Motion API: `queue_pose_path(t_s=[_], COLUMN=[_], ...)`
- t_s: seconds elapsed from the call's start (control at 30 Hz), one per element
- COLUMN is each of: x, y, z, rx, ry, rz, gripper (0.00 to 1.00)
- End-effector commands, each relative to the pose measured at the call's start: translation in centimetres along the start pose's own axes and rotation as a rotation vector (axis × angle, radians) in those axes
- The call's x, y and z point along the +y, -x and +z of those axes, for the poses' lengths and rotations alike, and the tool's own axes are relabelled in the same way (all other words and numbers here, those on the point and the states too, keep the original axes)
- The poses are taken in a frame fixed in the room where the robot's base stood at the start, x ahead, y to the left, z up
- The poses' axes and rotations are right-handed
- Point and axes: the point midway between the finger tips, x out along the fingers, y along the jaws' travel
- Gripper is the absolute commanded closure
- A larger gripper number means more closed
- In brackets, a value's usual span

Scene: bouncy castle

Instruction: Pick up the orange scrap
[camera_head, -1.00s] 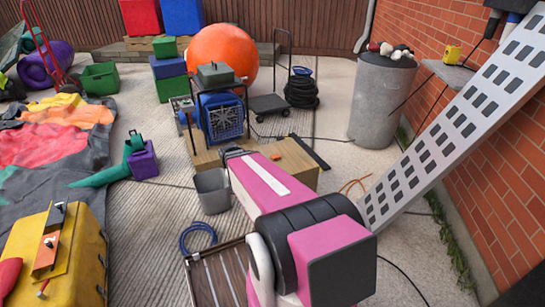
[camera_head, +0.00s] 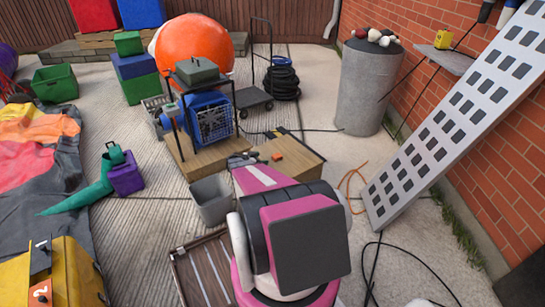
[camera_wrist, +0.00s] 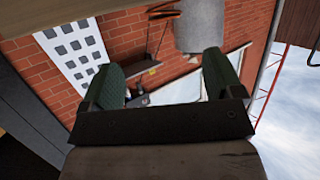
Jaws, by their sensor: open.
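The orange piece cannot be made out in the wrist view, which faces the brick wall and sky.
A grey bucket (camera_head: 211,200) stands left of my arm. A perforated metal ramp (camera_head: 455,115) leans at the right, near a concrete cylinder (camera_head: 366,90). An orange cable (camera_head: 350,183) lies on the paving.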

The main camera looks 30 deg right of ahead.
Motion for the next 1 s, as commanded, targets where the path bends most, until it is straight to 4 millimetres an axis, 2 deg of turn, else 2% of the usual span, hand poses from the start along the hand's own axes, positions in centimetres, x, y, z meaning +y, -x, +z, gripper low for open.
queue_pose_path(t_s=[0.17,0.4,0.67,0.9,1.0], x=[-0.1,-0.2,-0.4,-0.8,-0.7], y=[-1.5,-5.0,-6.6,-10.0,-10.8], z=[0.0,0.0,0.0,0.1,0.1], rx=[0.006,0.005,0.004,0.004,0.004], ry=[-0.008,-0.007,-0.007,-0.007,-0.006], rz=[-0.001,0.0,-0.002,0.0,-0.001], gripper=[0.14,0.14,0.14,0.14,0.14])
